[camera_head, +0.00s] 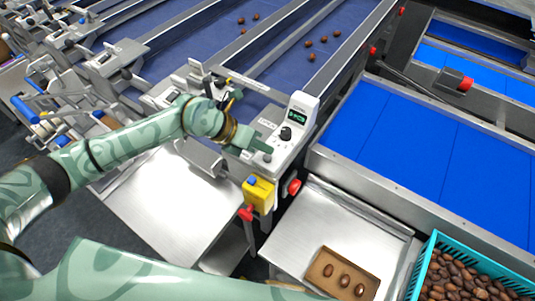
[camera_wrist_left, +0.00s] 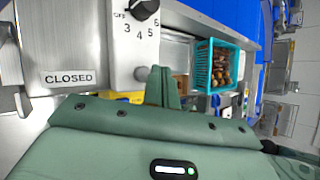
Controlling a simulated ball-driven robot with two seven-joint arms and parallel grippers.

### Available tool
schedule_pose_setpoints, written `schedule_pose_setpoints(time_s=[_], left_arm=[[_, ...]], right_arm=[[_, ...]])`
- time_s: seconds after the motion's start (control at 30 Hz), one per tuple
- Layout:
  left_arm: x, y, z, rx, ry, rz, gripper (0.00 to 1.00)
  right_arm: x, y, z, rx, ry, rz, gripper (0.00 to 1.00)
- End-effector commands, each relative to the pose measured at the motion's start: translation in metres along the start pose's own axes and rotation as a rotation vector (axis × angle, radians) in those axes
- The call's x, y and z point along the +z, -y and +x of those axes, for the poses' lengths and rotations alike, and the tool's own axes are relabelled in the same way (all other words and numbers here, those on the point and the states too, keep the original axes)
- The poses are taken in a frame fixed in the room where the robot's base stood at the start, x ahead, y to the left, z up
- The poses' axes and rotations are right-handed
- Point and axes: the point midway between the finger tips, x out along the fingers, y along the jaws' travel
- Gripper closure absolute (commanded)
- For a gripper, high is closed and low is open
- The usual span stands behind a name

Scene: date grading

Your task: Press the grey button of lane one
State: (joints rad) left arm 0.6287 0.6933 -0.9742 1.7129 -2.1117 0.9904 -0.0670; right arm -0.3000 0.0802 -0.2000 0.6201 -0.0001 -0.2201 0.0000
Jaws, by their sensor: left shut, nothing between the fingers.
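The control panel (camera_head: 278,148) has a black knob (camera_head: 286,133) and a small display (camera_head: 297,115). In the left wrist view, the panel (camera_wrist_left: 122,45) shows the knob (camera_wrist_left: 145,8) with numbers around it and a round grey button (camera_wrist_left: 141,73) below. My left gripper (camera_head: 260,150) is shut and empty, over the lower part of the panel. In the left wrist view its fingertips (camera_wrist_left: 162,72) appear just right of the button; whether they touch it, I cannot tell. No readable lane number shows. My right gripper is out of view.
A "CLOSED" label (camera_wrist_left: 68,79) sits on metal left of the panel. A brown tray (camera_head: 322,284) with dates and a teal crate (camera_head: 415,270) full of dates stand lower right. Blue belts (camera_head: 420,140) lie right.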

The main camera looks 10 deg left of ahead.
Motion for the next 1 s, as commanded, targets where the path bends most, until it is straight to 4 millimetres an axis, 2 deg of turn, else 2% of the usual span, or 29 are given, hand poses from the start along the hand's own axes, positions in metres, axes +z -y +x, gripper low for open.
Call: schedule_pose_setpoints(time_s=[0.5,1.0], left_arm=[[0.025,0.025,-0.035,0.000,0.001,0.001,1.00],[0.025,0.025,-0.034,0.000,0.000,0.000,1.00]], right_arm=[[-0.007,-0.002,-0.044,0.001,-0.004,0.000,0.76],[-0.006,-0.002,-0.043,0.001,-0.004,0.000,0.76]])
